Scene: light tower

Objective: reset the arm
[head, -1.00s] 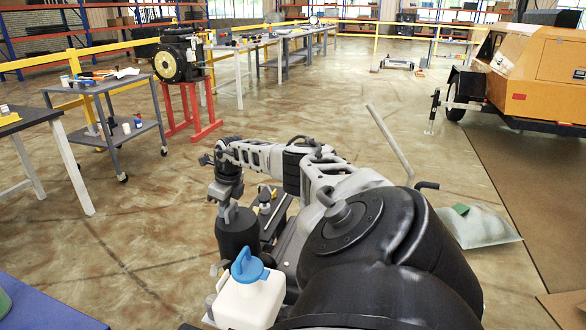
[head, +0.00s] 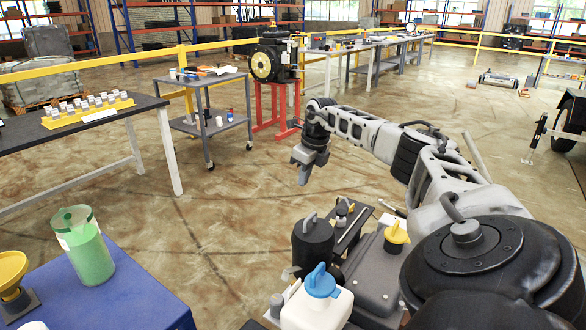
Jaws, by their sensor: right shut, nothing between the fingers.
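My right arm, grey and white with black joints, comes in from the right, bent at the elbow, and reaches across the middle of the head view. Its forearm (head: 365,135) runs to the upper left. My right gripper (head: 303,178) hangs from the wrist, pointing down. It is shut and empty, in the air above and behind a black canister (head: 312,243), apart from it. My left gripper and left arm are not in view.
A white jug with a blue cap (head: 318,308) and a yellow-capped container (head: 397,235) are close to me. A blue table (head: 135,300) at the lower left holds a green jar (head: 83,245) and yellow funnel (head: 10,270). A grey cart (head: 208,125) stands beyond open floor.

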